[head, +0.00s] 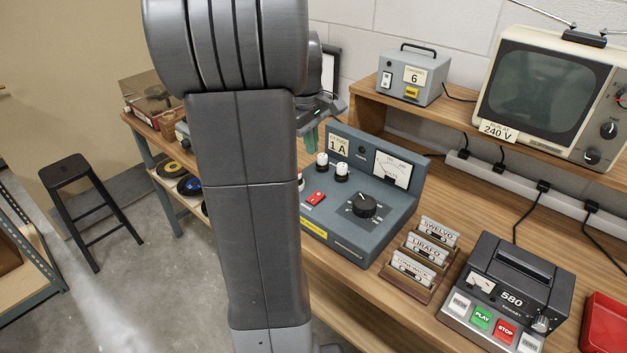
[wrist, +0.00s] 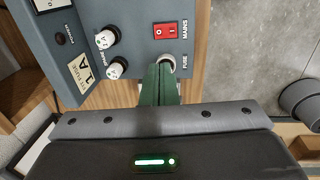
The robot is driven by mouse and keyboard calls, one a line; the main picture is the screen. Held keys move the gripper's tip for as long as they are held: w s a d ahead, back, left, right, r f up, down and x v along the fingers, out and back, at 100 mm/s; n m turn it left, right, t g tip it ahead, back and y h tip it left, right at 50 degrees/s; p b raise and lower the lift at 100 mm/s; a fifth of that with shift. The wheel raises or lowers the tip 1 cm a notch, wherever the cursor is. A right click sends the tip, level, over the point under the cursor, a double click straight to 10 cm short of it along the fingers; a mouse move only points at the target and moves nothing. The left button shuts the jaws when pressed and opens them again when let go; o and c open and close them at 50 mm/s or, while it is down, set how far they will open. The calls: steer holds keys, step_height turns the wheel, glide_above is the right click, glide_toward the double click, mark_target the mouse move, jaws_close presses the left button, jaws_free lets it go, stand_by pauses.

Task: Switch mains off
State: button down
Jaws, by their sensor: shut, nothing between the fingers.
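The red mains rocker switch (head: 316,198) sits on the sloped face of the blue-grey supply unit (head: 390,225). In the wrist view the switch (wrist: 165,30) is by the MAINS label, with a white I/O mark on it. I cannot tell which side is pressed. My gripper (head: 311,138) is shut and empty, its green fingers together, above the unit's left end and partly behind my arm. In the wrist view the gripper (wrist: 160,72) points at the white fuse cap (wrist: 167,62), below the switch. I cannot tell whether they touch.
Two white-topped posts (head: 341,168), a black dial (head: 366,206) and a meter (head: 393,169) share the unit. Labelled cassettes (head: 415,266) and a tape recorder (head: 508,291) stand to the right. A black stool (head: 75,200) stands left.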

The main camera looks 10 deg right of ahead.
mark_target(317, 194)
steer(key=shift+f, duration=0.1)
steer(key=f, duration=0.4)
steer(key=d+f, duration=0.1)
steer(key=f, duration=0.4)
steer(key=w+f+p, duration=0.1)
steer(key=f, duration=0.3)
steer(key=shift+d+f, duration=0.2)
steer(key=shift+f, duration=0.15)
steer(key=shift+f, duration=0.1)
steer(key=shift+w+d+f+b, duration=0.1)
steer(key=shift+f+b, duration=0.25)
steer(key=shift+f, duration=0.05)
steer(key=shift+r, duration=0.25)
